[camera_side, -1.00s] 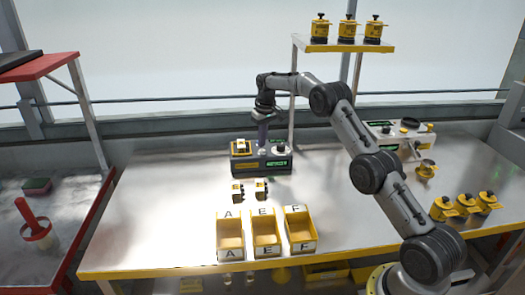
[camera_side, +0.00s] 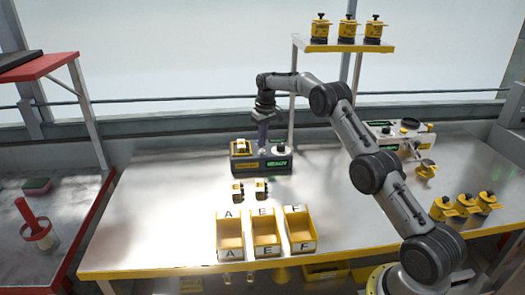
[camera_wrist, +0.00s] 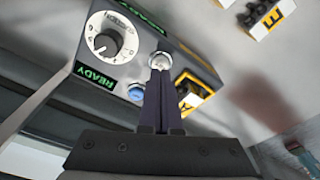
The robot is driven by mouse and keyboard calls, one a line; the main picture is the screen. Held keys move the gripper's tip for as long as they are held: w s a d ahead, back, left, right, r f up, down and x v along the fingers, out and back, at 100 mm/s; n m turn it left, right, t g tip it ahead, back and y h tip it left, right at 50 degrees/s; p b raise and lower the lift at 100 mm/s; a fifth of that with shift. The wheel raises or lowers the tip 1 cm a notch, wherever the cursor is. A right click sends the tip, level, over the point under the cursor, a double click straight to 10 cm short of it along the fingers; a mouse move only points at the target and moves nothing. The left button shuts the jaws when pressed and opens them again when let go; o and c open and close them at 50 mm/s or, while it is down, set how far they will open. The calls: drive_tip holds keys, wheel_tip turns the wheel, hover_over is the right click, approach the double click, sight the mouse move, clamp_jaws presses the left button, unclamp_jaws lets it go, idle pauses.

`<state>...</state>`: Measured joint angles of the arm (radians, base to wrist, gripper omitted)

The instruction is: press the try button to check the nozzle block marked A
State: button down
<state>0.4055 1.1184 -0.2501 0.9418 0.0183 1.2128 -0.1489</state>
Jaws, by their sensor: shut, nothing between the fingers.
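The grey tester (camera_side: 272,168) stands at the back of the table, with a yellow-topped nozzle block (camera_side: 240,147) seated on its left end; that block's letter is not readable. In the wrist view the tester top shows a white dial (camera_wrist: 108,40), a silver round button (camera_wrist: 160,60), a blue button (camera_wrist: 136,92) and green READY displays (camera_wrist: 94,78). My gripper (camera_side: 263,143) is shut and empty, pointing down over the tester. In the wrist view its fingertips (camera_wrist: 160,70) are at the silver button; I cannot tell whether they touch it.
Two loose nozzle blocks (camera_side: 237,190) (camera_side: 262,188) lie in front of the tester; one shows E in the wrist view (camera_wrist: 265,18). Yellow bins marked A (camera_side: 230,253), E (camera_side: 265,251) and F (camera_side: 301,247) stand nearer.

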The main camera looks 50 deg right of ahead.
sight(262, 151)
drive_tip(key=shift+f, duration=1)
idle(0.5)
wheel_tip(262, 151, up, 8)
idle(1.0)
